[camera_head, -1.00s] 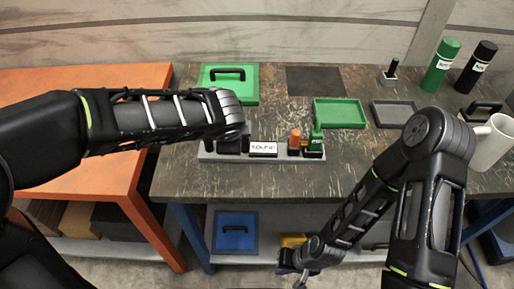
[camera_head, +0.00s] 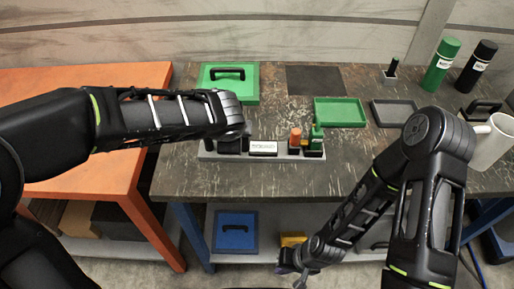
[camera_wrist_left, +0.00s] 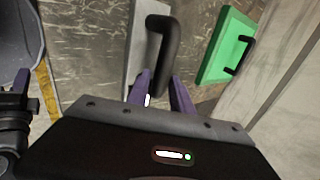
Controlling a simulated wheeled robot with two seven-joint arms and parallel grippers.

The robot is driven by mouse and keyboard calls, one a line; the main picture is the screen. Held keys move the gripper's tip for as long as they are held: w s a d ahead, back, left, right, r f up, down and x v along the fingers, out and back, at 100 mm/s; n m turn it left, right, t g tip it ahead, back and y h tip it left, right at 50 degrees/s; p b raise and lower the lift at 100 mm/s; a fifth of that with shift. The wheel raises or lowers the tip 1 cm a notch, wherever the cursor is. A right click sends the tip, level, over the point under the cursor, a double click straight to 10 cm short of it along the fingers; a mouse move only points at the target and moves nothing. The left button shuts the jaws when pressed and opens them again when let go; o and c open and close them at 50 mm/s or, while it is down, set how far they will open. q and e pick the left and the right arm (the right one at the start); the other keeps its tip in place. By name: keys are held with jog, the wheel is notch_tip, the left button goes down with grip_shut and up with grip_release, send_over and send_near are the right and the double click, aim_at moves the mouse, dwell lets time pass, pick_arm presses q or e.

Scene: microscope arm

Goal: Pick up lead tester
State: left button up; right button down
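A light grey rack (camera_head: 222,157) lies near the front edge of the dark worktop. It bears a white label plate (camera_head: 263,148), an orange-topped piece (camera_head: 295,137), a green piece (camera_head: 316,138) and dark pieces at its left. I cannot read which is the lead tester.
A green case (camera_head: 229,90) lies behind the rack, with a green tray (camera_head: 340,113) and grey tray (camera_head: 394,113) to the right. Bottles and a white mug (camera_head: 491,143) stand at far right. An orange table (camera_head: 90,82) adjoins on the left.

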pick_arm(q)
grip_shut()
dwell(0.8)
jog(key=shift+d+r, duration=0.1)
jog(key=shift+d, duration=0.05)
